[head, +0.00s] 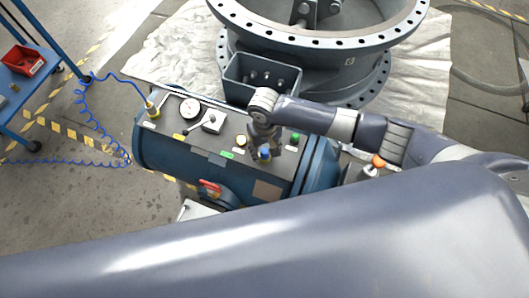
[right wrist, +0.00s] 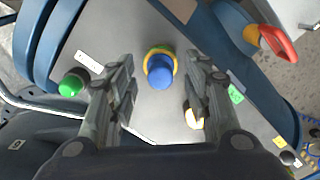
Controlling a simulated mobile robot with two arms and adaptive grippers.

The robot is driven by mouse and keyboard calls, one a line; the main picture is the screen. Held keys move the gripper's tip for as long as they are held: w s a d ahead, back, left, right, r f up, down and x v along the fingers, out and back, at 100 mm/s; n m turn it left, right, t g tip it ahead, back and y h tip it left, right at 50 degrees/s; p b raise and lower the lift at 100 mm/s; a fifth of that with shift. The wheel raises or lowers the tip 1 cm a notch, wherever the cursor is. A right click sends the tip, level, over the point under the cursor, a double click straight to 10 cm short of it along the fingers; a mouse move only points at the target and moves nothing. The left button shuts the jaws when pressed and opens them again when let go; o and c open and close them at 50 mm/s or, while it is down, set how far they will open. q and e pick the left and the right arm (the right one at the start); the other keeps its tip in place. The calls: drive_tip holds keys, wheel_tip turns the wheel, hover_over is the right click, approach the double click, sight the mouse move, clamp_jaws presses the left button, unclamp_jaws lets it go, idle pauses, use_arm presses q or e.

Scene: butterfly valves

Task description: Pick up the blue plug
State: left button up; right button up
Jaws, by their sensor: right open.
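The blue plug (right wrist: 160,73) stands in a yellow ring on the grey top panel of the blue tank. It lies between the spread fingers of my right gripper (right wrist: 163,80) in the right wrist view, with a gap on each side. In the head view the blue plug (head: 264,154) shows just below my right gripper (head: 264,143), which points down over the panel and partly hides that spot. My right gripper is open and empty. My left gripper is not in view.
A green plug (right wrist: 71,84) and a yellow plug (right wrist: 193,118) flank the blue one. The tank (head: 160,157) also carries a gauge (head: 189,108) and a red-handled valve (head: 210,187). A large flanged valve (head: 310,65) stands behind. My arm crosses the foreground.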

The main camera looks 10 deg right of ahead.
drive_tip(key=shift+f, duration=0.55)
drive_tip(key=c, duration=0.9)
drive_tip(key=shift+r, duration=0.1)
